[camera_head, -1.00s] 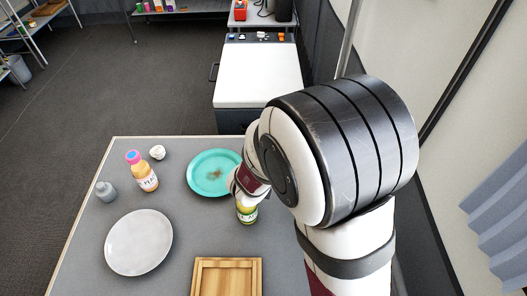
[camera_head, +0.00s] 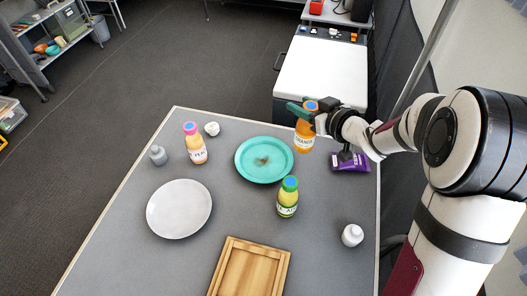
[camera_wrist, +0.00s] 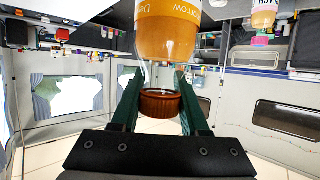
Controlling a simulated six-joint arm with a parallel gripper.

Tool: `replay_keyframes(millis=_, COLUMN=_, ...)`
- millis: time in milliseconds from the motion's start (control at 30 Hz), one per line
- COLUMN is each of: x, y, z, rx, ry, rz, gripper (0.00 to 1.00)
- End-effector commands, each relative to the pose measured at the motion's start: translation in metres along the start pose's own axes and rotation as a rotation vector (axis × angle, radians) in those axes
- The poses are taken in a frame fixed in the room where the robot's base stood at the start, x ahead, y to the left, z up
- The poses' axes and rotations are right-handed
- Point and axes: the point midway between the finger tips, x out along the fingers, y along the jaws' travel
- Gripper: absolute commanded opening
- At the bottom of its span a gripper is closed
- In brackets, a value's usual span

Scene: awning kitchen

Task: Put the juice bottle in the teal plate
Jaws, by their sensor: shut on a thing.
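An orange juice bottle (camera_head: 304,137) with an orange and blue cap is upright, just right of the teal plate (camera_head: 245,172), in the head view. My gripper (camera_head: 309,108) is shut on its cap end. In the wrist view the bottle (camera_wrist: 168,38) appears upside down, its cap between my dark green fingers (camera_wrist: 158,82). Its far end is cut off there, and I cannot tell whether its base touches the table. The teal plate is empty apart from a brownish mark in its middle.
A green-capped bottle (camera_head: 288,198) stands just in front of the plate; a pink-capped bottle (camera_head: 195,145) stands left of it. A purple packet (camera_head: 350,162) lies to the right. A white plate (camera_head: 179,223), wooden tray (camera_head: 226,272) and small white bottle (camera_head: 352,235) are nearer.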

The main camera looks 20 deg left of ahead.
Motion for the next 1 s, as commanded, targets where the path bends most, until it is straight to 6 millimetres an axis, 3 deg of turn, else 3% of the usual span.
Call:
replay_keyframes(millis=200, x=0.058, y=-0.046, z=0.020, rx=-0.007, ry=-0.002, rz=-0.019, gripper=0.00)
replay_keyframes(millis=400, x=0.097, y=-0.073, z=0.031, rx=-0.006, ry=0.000, rz=-0.012, gripper=0.00)
replay_keyframes(millis=667, x=0.117, y=-0.076, z=0.067, rx=-0.005, ry=-0.001, rz=-0.010, gripper=0.00)
replay_keyframes(millis=1000, x=0.118, y=-0.075, z=0.071, rx=-0.007, ry=0.001, rz=-0.009, gripper=0.00)
